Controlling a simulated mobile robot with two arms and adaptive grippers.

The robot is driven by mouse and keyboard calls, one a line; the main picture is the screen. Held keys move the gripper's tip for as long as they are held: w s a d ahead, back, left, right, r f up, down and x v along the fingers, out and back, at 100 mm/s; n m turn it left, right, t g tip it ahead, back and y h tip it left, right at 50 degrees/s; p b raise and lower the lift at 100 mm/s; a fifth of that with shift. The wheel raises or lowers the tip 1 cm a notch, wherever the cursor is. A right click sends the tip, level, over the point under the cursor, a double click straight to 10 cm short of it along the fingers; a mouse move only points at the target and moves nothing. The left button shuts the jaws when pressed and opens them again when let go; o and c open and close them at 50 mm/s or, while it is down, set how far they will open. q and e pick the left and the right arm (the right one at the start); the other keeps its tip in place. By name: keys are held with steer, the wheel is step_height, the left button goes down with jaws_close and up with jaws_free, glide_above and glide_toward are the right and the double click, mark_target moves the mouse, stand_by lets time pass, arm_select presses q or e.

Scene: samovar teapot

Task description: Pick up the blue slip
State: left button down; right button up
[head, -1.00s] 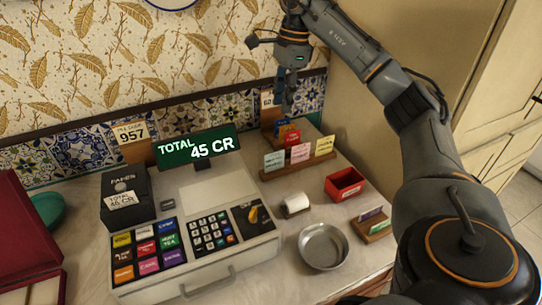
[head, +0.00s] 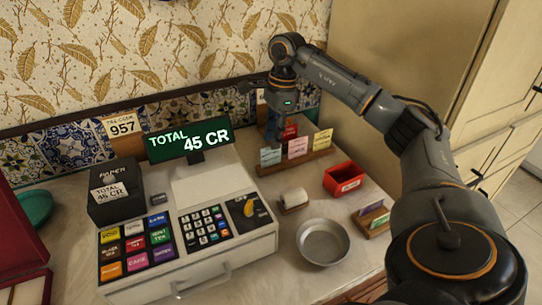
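A wooden rack at the back right holds a row of slips: a pale blue slip (head: 270,156) at its left, a pink slip (head: 298,147) in the middle and a yellow slip (head: 322,139) at its right. A red card (head: 290,130) stands on a step behind them. My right gripper (head: 275,132) points down just behind and above the pale blue slip. Its dark fingers look close together, but I cannot tell whether they are shut or hold anything. It hides part of the back step. My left gripper is not in view.
A metal bowl (head: 322,243), a red box (head: 344,180), a paper roll (head: 293,199) and a small card holder (head: 374,220) stand in front.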

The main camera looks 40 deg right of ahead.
steer(key=f, duration=0.4)
steer(key=shift+w+a, duration=0.15)
steer(key=shift+a, duration=0.1)
jaws_close()
steer(key=shift+r, duration=0.7)
steer(key=s+a+r+p, duration=0.1)
steer(key=s+a+r, duration=0.1)
steer(key=s+r, duration=0.4)
steer(key=s+a+r+p, duration=0.1)
steer(key=s+a+r, duration=0.1)
steer(key=s+r, duration=0.5)
step_height(320, 180, up, 4)
steer(key=shift+a+f, duration=0.2)
steer(key=shift+a, duration=0.15)
